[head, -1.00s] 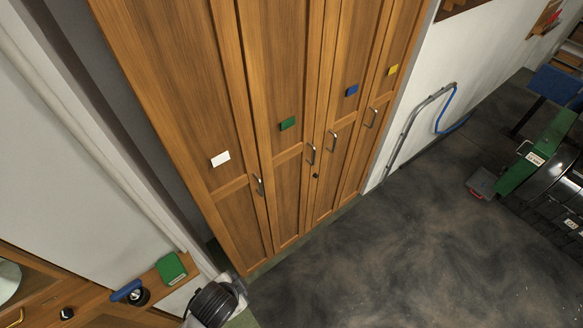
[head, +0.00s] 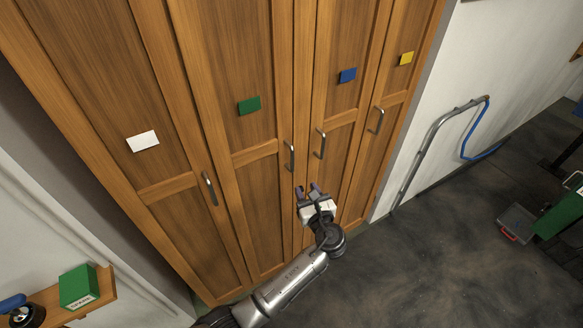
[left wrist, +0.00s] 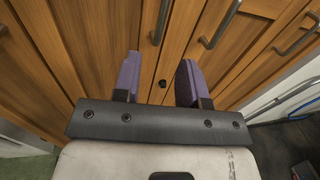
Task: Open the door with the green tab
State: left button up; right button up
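The wooden door with the green tab (head: 248,106) is second from the left and looks closed. Its metal handle (head: 289,155) is a vertical bar on the door's right edge. The handle also shows in the left wrist view (left wrist: 161,20), ahead of the fingers and between them. My left gripper (head: 307,191) is open and empty, a little below that handle and apart from it. Its purple fingers (left wrist: 158,78) stand wide apart in the left wrist view. My right gripper is not in view.
Doors with a white tab (head: 143,141), a blue tab (head: 347,76) and a yellow tab (head: 406,58) flank it, all closed. The blue door's handle (head: 321,145) is close by. A bent metal pipe (head: 425,150) stands right; the floor (head: 430,260) in front is mostly clear.

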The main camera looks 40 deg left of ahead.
aim_at(293, 160)
pick_arm(q)
jog(key=x, duration=0.9)
jog(key=b+x, duration=0.1)
jog(key=x, duration=0.3)
jog(key=shift+w+a+r, duration=0.25)
jog(key=shift+w, duration=0.1)
jog(key=shift+c, duration=0.4)
grip_shut()
